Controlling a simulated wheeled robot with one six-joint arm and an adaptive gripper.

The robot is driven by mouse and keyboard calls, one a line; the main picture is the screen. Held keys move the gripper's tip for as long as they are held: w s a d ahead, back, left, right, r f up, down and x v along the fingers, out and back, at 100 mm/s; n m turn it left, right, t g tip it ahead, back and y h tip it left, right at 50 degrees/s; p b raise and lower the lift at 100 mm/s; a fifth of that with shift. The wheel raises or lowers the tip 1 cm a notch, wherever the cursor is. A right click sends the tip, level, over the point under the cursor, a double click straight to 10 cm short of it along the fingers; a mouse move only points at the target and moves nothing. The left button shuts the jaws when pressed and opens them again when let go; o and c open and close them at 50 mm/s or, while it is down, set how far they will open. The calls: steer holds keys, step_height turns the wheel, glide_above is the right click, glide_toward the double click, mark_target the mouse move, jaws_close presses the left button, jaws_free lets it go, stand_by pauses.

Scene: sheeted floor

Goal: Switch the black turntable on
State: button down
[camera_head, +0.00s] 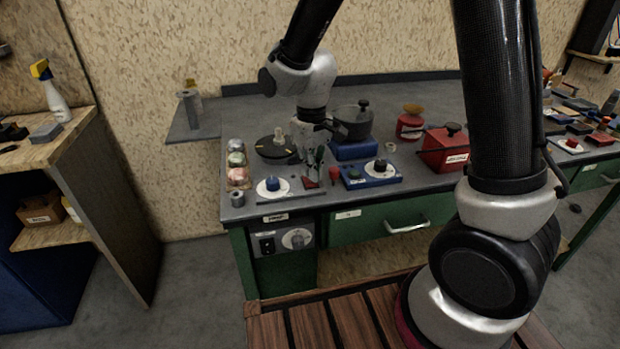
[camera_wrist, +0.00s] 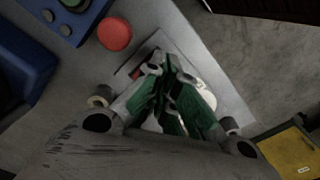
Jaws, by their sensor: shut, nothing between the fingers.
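The black turntable (camera_head: 275,148) is a round dark disc on the grey bench, behind and left of my gripper. In front of it lies a light plate (camera_head: 288,194) with a blue knob on a white dial (camera_head: 269,186) and a small red and dark part, perhaps a switch (camera_head: 309,183). My gripper (camera_head: 314,178) is shut and empty, pointing down over the right end of the plate. In the wrist view my green fingers (camera_wrist: 172,82) are together above the plate (camera_wrist: 232,98) and hide much of it and its dial. Whether the tips touch the switch I cannot tell.
A red knob (camera_head: 334,174) and a blue box with a dial (camera_head: 384,181) are just right of my gripper. A dark pot (camera_head: 353,126) stands on a blue base behind. Several jars (camera_head: 237,160) line the left edge. A red box (camera_head: 446,155) is further right.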

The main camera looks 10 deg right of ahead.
mark_target(312, 182)
steer(key=shift+f, duration=0.9)
stand_by(0.3)
steer(key=shift+r, duration=3.5)
steer(key=s, duration=0.1)
steer(key=s+d, duration=0.1)
steer(key=s, duration=0.1)
steer(key=shift+d+f+g, duration=0.25)
steer(key=shift+d+g, duration=0.05)
steer(key=shift+g, duration=0.1)
steer(key=s+d+r+m+t, duration=0.5)
steer(key=s+d+r, duration=1)
steer(key=d, duration=0.4)
steer(key=shift+s+d+m, duration=0.15)
steer(key=shift+s+m, duration=0.35)
